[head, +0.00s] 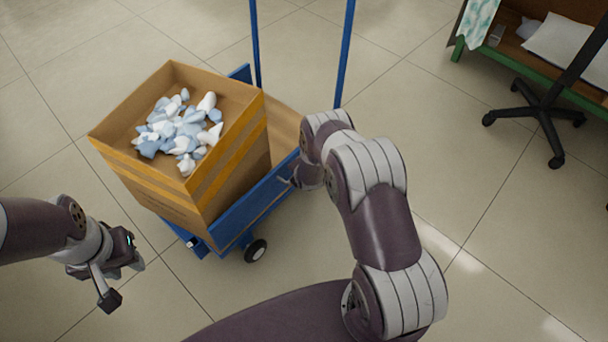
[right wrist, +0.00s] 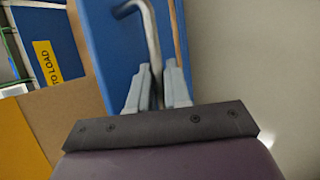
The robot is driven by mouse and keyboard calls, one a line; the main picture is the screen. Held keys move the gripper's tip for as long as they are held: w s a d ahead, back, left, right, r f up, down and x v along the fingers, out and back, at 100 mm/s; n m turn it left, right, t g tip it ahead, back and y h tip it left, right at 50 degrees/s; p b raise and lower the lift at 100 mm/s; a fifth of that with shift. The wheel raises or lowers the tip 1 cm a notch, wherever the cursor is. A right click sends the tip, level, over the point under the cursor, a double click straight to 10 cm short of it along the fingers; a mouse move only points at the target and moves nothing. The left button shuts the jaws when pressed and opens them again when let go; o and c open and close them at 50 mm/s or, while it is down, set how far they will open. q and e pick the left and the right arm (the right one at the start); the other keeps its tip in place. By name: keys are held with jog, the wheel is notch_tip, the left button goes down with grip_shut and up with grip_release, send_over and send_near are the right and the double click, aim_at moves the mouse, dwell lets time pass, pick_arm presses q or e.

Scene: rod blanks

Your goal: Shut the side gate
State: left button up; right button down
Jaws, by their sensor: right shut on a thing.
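The side gate (head: 255,208) is a blue panel along the near right side of a blue cart. It also shows in the right wrist view (right wrist: 112,60), with a bent grey metal handle (right wrist: 152,35). My right gripper (right wrist: 158,85) is shut on that handle; in the head view its tips are largely hidden by my wrist. I cannot tell whether the gate is fully against the cart or latched. My left gripper (head: 122,282) is open and empty, left of the cart and apart from it.
A cardboard box (head: 235,170) with several white and blue lumps stands on the cart. The cart has a tall blue push handle (head: 345,50) and a black wheel (head: 256,250). A black chair base (head: 545,110) and green-framed bench (head: 500,65) stand at upper right. Floor between is clear.

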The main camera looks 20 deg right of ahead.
jog(key=shift+w+r, duration=0.15)
jog(key=shift+w, duration=0.05)
dwell(0.3)
jog(key=c, duration=1.2)
grip_release()
jog(key=shift+o, duration=0.2)
jog(key=p+v, duration=0.6)
jog(key=v, duration=0.6)
jog(key=shift+s+r, duration=0.2)
jog(key=shift+s, duration=0.1)
